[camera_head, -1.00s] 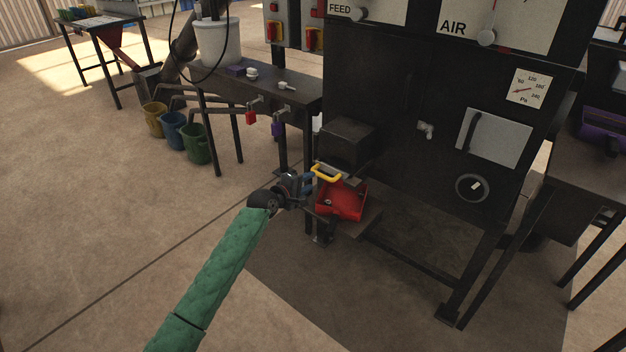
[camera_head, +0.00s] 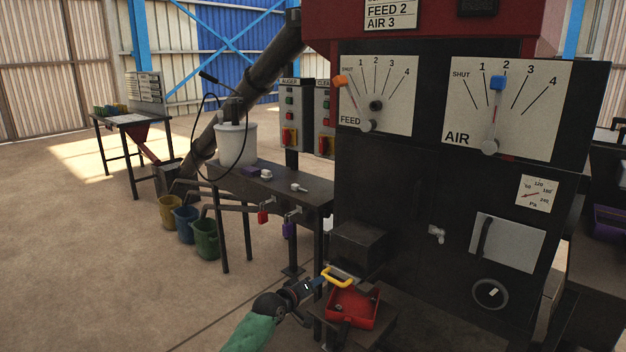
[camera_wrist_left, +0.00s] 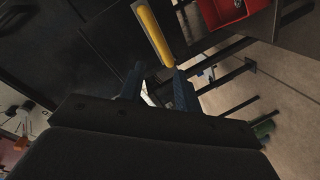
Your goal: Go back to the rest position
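My left arm, in a green sleeve, comes in at the bottom of the head view. Its gripper (camera_head: 319,281) is beside the yellow handle (camera_head: 340,282) on the front of the dark press, just left of it. In the left wrist view the two blue fingers (camera_wrist_left: 157,88) stand apart with nothing between them. The yellow handle (camera_wrist_left: 154,34) lies just beyond their tips there; whether a fingertip touches it I cannot tell. My right gripper is in neither view.
A red tray (camera_head: 353,309) with small items sits below the handle. The press panel has a FEED dial (camera_head: 376,95) and an AIR dial (camera_head: 498,105). A dark bench (camera_head: 290,193) with padlocks stands left. Open floor (camera_head: 100,250) lies further left.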

